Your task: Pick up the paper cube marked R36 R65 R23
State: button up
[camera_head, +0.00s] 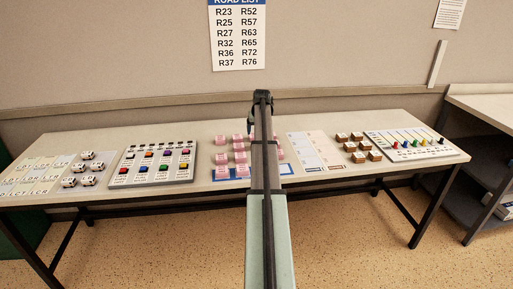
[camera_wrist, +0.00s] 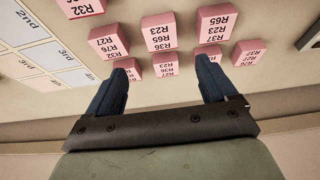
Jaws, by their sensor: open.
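The pink paper cube that appears to bear R36, R65 and R23 (camera_wrist: 158,32) is in the upper middle of the wrist view, its print small and tilted. My gripper (camera_wrist: 162,65) is open, with dark blue fingers spread wide and nothing held between them. The cube lies beyond the fingertips, between their lines, apart from both. A smaller-looking pink cube (camera_wrist: 165,65) shows between the fingertips. In the head view several pink cubes (camera_head: 221,140) stand mid-table; I cannot tell which is the marked one. My arm hides part of the group and the gripper there.
Other pink cubes stand close by: one with R65, R23, R37 (camera_wrist: 213,25), one with R32, R76, R27 (camera_wrist: 108,42), and one at the right (camera_wrist: 248,53). A chart sheet (camera_head: 313,150), brown cubes (camera_head: 357,146) and a button board (camera_head: 152,164) share the table (camera_head: 210,125).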

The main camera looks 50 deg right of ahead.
jog(key=x, duration=0.4)
jog(key=shift+w, duration=0.1)
jog(key=shift+a+x, duration=0.15)
jog(key=shift+x, duration=1.3)
jog(key=shift+a+x, duration=0.2)
jog(key=shift+x, duration=1.2)
jog(key=shift+f, duration=0.15)
jog(key=shift+c, duration=0.4)
jog(key=c, duration=1.1)
